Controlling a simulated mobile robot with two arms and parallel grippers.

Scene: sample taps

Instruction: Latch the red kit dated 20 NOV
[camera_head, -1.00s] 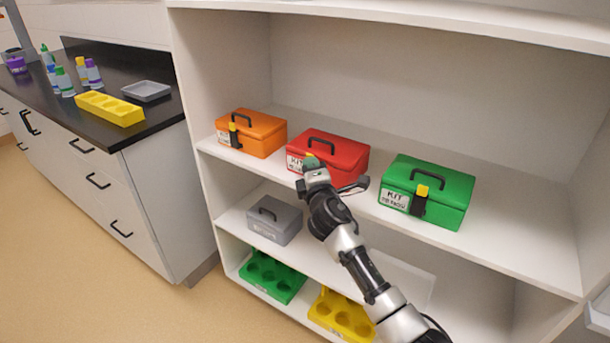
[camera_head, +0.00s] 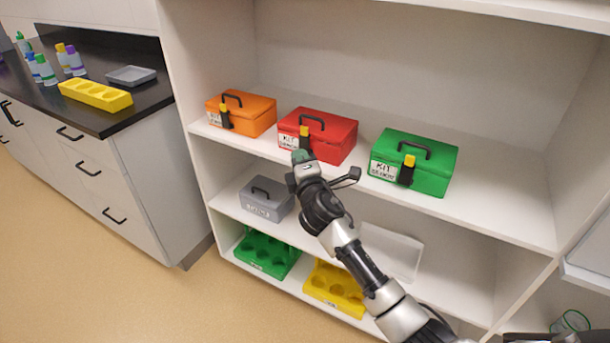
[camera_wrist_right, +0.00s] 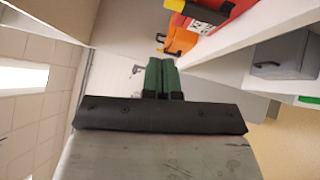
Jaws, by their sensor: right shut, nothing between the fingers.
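The red kit (camera_head: 340,132) stands on the upper shelf between an orange kit and a green kit. Its lid is down, with a black handle on top. A yellow-tipped black latch (camera_head: 305,136) is on its front; I cannot tell whether it is fastened. Its white label (camera_head: 287,141) reads KIT; the date is too small to read. My right gripper (camera_head: 299,156) is in front of and just below the kit's front, hiding part of its lower edge. In the wrist view its green fingers (camera_wrist_right: 160,75) are together and empty. My left gripper is not in view.
The orange kit (camera_head: 252,112) and green kit (camera_head: 430,150) stand either side on the shelf (camera_head: 500,205). Below are a grey box (camera_head: 262,205), a green rack (camera_head: 262,262) and a yellow rack (camera_head: 335,290). A dark counter (camera_head: 130,105) is at left.

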